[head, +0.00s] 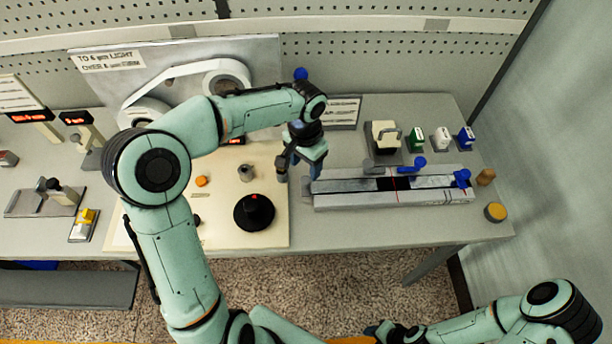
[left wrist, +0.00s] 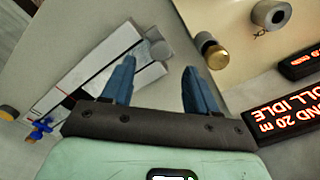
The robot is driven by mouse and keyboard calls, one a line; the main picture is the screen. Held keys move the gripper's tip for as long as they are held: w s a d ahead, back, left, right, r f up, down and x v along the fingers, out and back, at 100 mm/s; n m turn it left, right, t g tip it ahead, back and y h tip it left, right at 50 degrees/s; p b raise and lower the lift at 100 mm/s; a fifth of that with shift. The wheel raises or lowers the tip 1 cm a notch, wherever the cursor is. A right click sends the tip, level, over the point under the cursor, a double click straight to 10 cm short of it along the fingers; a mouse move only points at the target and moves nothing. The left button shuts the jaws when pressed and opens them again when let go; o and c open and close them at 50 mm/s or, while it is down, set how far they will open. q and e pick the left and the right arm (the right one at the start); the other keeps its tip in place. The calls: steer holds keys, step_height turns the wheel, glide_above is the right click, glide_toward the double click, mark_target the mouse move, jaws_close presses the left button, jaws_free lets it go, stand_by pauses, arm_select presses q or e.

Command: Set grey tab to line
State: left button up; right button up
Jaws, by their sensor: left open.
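The grey splicing-style block (head: 440,198) lies along the right part of the table, with a dark gap and a thin red line (head: 394,190) across its top. I cannot tell for sure which piece is the grey tab. My left gripper (head: 303,176) points down beside the block's left end. Its blue fingers (left wrist: 157,90) are apart with nothing between them. My right arm is low at the right, and its gripper (head: 385,330) shows too little to judge.
A dark post (head: 281,166) and a black round knob (head: 254,212) are left of my gripper. Lit displays (left wrist: 285,105) are close by.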

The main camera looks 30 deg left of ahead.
mark_target(306, 180)
arm_select(q)
step_height(306, 180, down, 6)
stand_by(0.4)
jaws_close()
